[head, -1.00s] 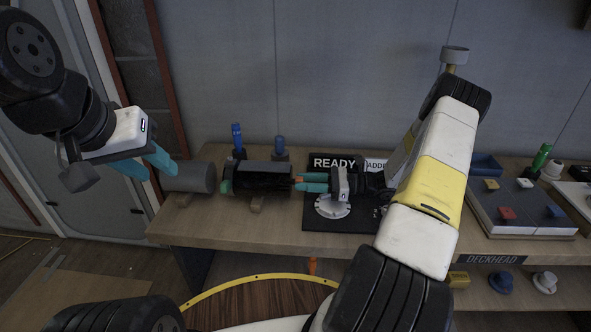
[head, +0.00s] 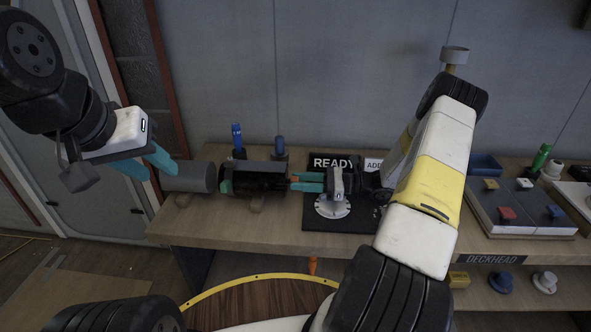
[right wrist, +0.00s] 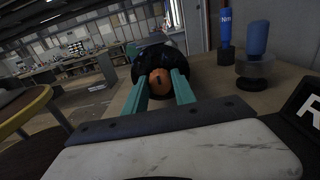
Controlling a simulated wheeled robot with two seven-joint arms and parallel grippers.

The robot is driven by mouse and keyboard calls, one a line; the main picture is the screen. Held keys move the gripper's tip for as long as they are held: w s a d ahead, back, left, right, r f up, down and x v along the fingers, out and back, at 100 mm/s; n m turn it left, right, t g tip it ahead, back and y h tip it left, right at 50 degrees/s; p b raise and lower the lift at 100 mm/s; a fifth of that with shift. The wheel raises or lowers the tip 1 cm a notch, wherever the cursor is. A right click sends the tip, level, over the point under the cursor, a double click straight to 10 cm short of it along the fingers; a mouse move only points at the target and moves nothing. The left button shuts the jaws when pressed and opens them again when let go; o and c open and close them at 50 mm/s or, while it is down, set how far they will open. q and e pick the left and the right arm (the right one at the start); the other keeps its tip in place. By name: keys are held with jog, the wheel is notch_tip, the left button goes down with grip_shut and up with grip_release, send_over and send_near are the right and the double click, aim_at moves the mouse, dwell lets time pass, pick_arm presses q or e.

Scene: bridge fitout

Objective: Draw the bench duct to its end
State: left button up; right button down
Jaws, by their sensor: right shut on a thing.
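The bench duct lies along the bench. I see a grey round section (head: 190,177) at the left and a dark, black section (head: 255,183) to its right, with a gap between them. My right gripper (head: 307,182) is at the right end of the black section, its fingers pointing left. In the right wrist view its teal fingers (right wrist: 160,92) are shut on an orange rounded piece (right wrist: 160,80) in front of a black round end (right wrist: 178,62). My left gripper (head: 147,163) is open and empty, beside the grey section's left end; its fingers stand apart.
Two blue-topped posts (head: 238,140) stand behind the duct. A black mat with a pale round base (head: 332,207) and a READY sign (head: 333,162) lie to the right. A panel with coloured knobs (head: 520,210) is further right. The bench front is clear.

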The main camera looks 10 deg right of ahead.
aim_at(289, 181)
jog(key=shift+x, duration=1.8)
jog(key=c, duration=1)
grip_release()
jog(key=shift+w, duration=0.1)
jog(key=v, duration=0.7)
jog(key=shift+d, duration=0.3)
